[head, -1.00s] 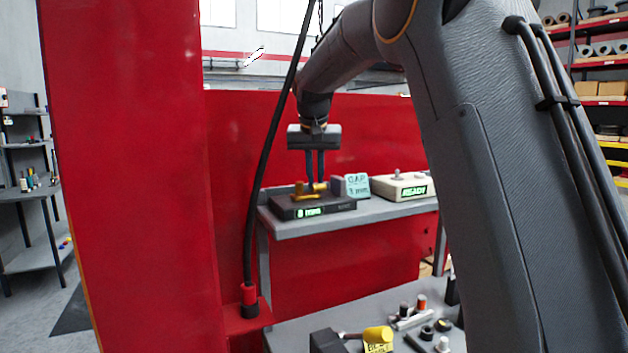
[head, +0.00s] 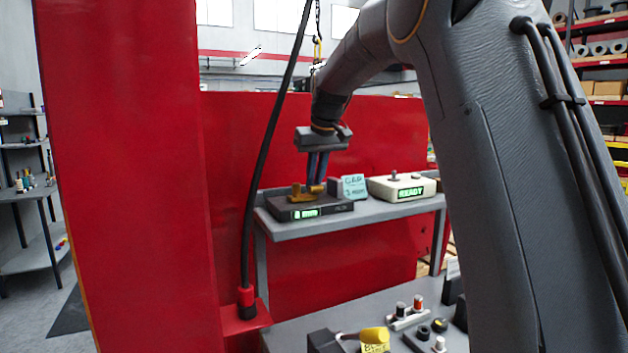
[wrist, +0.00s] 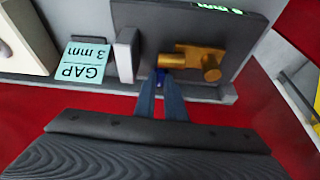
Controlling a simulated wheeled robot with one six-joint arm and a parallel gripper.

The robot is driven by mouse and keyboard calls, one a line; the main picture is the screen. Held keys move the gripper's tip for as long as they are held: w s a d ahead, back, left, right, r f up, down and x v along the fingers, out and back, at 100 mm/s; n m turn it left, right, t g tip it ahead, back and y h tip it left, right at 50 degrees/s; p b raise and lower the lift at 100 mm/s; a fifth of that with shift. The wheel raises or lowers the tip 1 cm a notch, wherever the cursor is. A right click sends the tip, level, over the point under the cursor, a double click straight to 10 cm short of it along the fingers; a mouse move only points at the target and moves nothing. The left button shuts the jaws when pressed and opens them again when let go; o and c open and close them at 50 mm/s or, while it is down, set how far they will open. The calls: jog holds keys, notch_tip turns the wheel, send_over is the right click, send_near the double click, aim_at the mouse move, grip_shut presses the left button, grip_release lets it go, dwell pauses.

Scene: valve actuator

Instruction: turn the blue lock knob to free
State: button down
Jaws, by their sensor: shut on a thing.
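My gripper (head: 315,182) reaches down to the dark grey device (head: 335,207) on the shelf, its fingers slanted. In the wrist view my gripper (wrist: 162,82) is shut on the small blue lock knob (wrist: 161,75), of which only a sliver shows between the fingertips. The knob sits at the device's edge, beside the brass valve part (wrist: 190,60). The brass part also shows in the head view (head: 298,195). The device has a green lit display (head: 305,213). The knob's turned position is hidden by the fingers.
A note reading GAP 3 mm (wrist: 85,62) stands next to a small grey block (wrist: 127,54). A cream box reading READY (head: 402,188) is on the same grey shelf (head: 350,228). A red panel (head: 230,140) rises behind; a black cable (head: 270,150) hangs at left.

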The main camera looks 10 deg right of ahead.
jog(key=c, duration=1.8)
grip_release()
jog(key=shift+b+v, duration=1.3)
jog(key=shift+v, duration=2.65)
